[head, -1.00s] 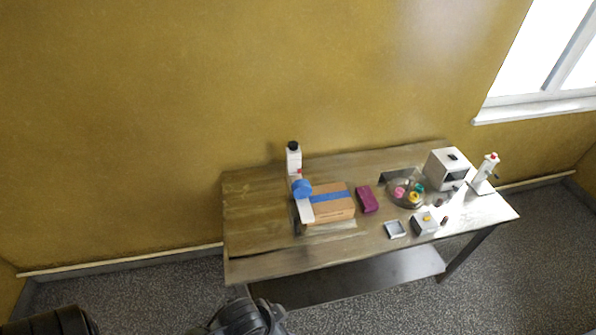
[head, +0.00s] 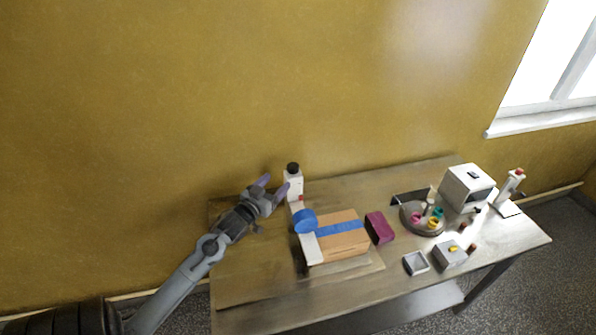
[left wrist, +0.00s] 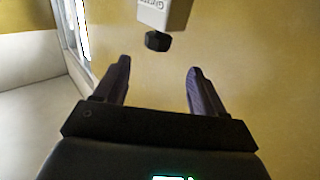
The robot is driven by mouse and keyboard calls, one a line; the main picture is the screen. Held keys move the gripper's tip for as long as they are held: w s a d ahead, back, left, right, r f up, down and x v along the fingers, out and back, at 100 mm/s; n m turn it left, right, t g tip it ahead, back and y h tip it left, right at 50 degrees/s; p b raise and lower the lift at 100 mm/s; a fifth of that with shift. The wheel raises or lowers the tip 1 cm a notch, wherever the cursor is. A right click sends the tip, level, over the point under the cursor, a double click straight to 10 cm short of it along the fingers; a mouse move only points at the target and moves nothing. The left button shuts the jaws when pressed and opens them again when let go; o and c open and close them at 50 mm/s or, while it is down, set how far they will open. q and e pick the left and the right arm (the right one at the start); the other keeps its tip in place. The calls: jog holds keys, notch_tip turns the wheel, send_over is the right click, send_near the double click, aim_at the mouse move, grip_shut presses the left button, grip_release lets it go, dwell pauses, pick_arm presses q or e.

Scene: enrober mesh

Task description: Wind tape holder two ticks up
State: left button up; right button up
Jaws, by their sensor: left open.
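A white upright holder (head: 294,186) with a black knob (head: 293,168) on top stands at the back left of the table. Beside its foot is a blue tape roll (head: 304,221) with a white arm, at the end of a cardboard box (head: 345,243) that has a blue strip on it. My left gripper (head: 275,186) is open and empty, just left of the holder. In the left wrist view the white holder (left wrist: 163,12) and its black knob (left wrist: 157,41) appear upside down, ahead of the spread fingers (left wrist: 159,68) and apart from them. My right gripper is out of view.
A purple block (head: 380,228) lies right of the box. Farther right are a round tray (head: 408,224) with coloured pieces, a small grey dish (head: 416,263), a grey button box (head: 450,256), a white machine (head: 467,187) and a white stand (head: 510,187). The table's left front is clear.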

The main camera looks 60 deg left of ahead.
aim_at(290, 170)
pick_arm(q)
jog(key=p+x, duration=0.1)
jog(key=x, duration=0.9)
jog(key=shift+w+f, duration=0.1)
jog(key=shift+w, duration=0.2)
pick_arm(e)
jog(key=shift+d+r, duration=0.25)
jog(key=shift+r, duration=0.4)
pick_arm(q)
jog(key=shift+c, duration=0.4)
jog(key=c, duration=0.9)
jog(key=shift+o, duration=0.2)
jog(key=shift+d, duration=0.1)
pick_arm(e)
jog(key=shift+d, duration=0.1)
pick_arm(q)
jog(key=shift+n+g+y+p, duration=0.3)
jog(key=shift+n+y+p, duration=0.05)
jog(key=shift+n+y, duration=0.05)
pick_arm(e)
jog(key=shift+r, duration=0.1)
